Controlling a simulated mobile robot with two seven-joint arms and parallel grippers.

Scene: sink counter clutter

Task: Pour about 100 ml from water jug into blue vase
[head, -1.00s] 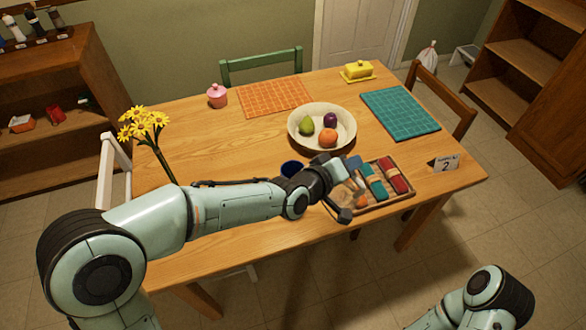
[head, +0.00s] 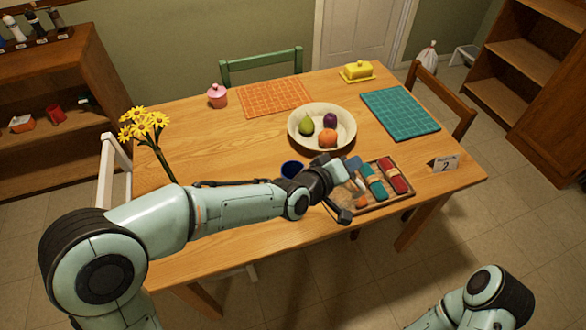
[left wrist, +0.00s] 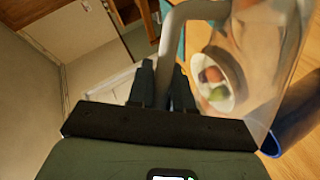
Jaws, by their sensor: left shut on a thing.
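My left gripper (head: 338,190) reaches over the front of the table. It also shows in the left wrist view (left wrist: 163,88), shut on the grey handle of the clear water jug (left wrist: 285,45). The jug's body is see-through, and its water level cannot be made out. In the head view the jug is hard to tell from the tray behind it. The blue vase (head: 292,168) stands just left of the gripper, mostly hidden behind my left arm. Its blue side shows at the right edge of the left wrist view (left wrist: 301,112). My right gripper is out of view.
A cream bowl (head: 345,117) of fruit stands behind the gripper. A tray (head: 408,199) with rolled cloths lies to its right, near a number card (head: 444,163). Yellow flowers (head: 143,123) rise at the left. The table's left middle is clear.

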